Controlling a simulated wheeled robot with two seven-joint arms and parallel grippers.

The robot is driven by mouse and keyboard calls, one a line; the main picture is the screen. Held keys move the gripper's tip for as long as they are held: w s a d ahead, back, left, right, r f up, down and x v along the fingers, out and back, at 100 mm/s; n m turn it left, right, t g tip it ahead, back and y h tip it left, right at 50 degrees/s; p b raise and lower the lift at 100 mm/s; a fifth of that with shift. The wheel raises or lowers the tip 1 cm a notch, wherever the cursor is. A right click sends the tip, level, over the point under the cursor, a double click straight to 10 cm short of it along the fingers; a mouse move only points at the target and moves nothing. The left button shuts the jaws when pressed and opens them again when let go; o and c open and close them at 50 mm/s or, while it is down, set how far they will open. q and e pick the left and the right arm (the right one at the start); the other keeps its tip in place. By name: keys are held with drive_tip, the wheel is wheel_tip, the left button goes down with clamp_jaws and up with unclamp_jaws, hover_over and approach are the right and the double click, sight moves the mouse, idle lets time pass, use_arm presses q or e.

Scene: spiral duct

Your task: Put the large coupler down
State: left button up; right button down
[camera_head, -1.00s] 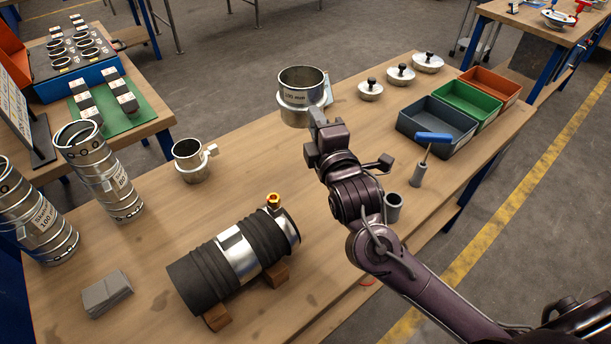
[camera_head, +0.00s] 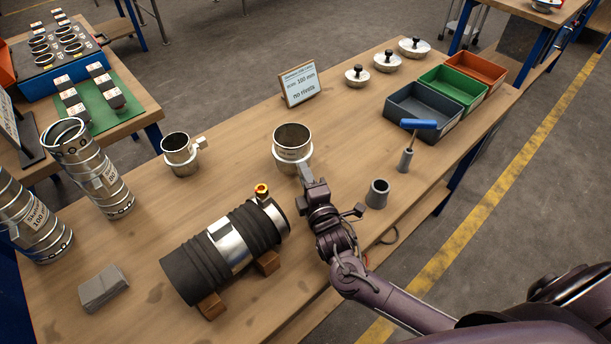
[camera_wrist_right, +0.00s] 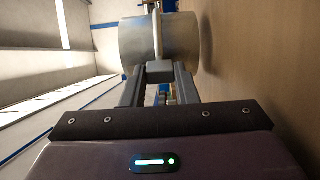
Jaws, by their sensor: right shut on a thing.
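The large coupler (camera_head: 291,146) is a short, wide silver metal sleeve with a raised band round it. It stands upright near the middle of the table, at or just above the wood; I cannot tell whether it touches. My right gripper (camera_head: 305,173) is shut on the coupler's near side. In the right wrist view the coupler (camera_wrist_right: 184,42) sits at the fingertips of the right gripper (camera_wrist_right: 160,72), its lower rim close to the table surface (camera_wrist_right: 255,70). My left gripper is not in view.
A smaller metal coupler (camera_head: 180,155) stands to the left. A black-sleeved duct (camera_head: 225,250) lies on wooden blocks in front. A sign (camera_head: 298,84) stands behind. A grey cup (camera_head: 377,194), a blue-handled tool (camera_head: 408,150) and a dark bin (camera_head: 422,112) are to the right.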

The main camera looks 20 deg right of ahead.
drive_tip(key=shift+f, duration=0.2)
drive_tip(key=shift+f+b, duration=0.3)
drive_tip(key=shift+f, duration=0.2)
drive_tip(key=c, duration=1.1)
unclamp_jaws()
drive_tip(key=shift+s+f, duration=0.15)
drive_tip(key=shift+f, duration=0.1)
drive_tip(key=shift+r, duration=0.25)
drive_tip(key=shift+r+p, duration=0.5)
drive_tip(key=shift+r, duration=0.05)
drive_tip(key=s+b, duration=0.2)
drive_tip(key=s, duration=0.9)
drive_tip(key=shift+f, duration=0.1)
drive_tip(key=shift+s, duration=0.4)
